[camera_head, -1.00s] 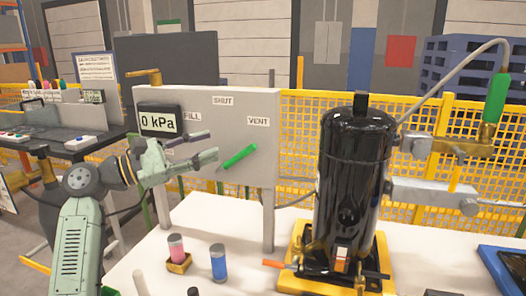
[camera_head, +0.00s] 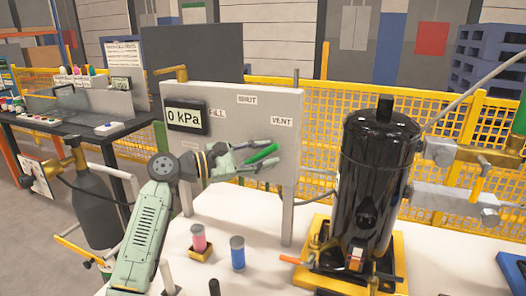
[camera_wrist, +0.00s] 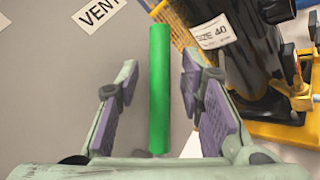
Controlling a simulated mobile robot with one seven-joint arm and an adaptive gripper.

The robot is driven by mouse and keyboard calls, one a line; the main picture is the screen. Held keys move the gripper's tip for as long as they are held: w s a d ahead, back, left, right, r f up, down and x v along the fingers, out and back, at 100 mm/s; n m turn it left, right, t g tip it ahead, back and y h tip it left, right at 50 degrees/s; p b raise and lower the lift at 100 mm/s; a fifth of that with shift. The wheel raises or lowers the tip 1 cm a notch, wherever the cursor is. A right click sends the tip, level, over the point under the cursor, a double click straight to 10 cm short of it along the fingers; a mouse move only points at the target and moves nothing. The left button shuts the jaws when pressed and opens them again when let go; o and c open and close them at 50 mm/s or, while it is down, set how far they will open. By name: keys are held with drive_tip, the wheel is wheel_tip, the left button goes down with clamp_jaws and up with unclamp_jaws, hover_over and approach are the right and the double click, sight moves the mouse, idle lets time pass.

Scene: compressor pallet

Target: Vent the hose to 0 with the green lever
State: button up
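The green lever (camera_head: 262,153) is on the grey panel (camera_head: 235,105) and points up and to the right, toward the VENT label (camera_head: 281,121). The display (camera_head: 185,116) on the panel reads 0 kPa. My gripper (camera_head: 272,157) is at the lever, with its fingers to either side of it. In the wrist view the lever (camera_wrist: 159,90) stands between my two open fingers (camera_wrist: 158,100), with a gap on both sides. The lever's pivot end is hidden behind my gripper in the head view.
A black compressor (camera_head: 376,180) stands on a yellow pallet (camera_head: 320,277) to the right of the panel. A pink-topped canister (camera_head: 198,238) and a blue canister (camera_head: 237,253) stand on the white table (camera_head: 270,275) below my gripper.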

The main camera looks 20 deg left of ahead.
drive_tip(key=shift+c, duration=0.5)
clamp_jaws()
idle(0.4)
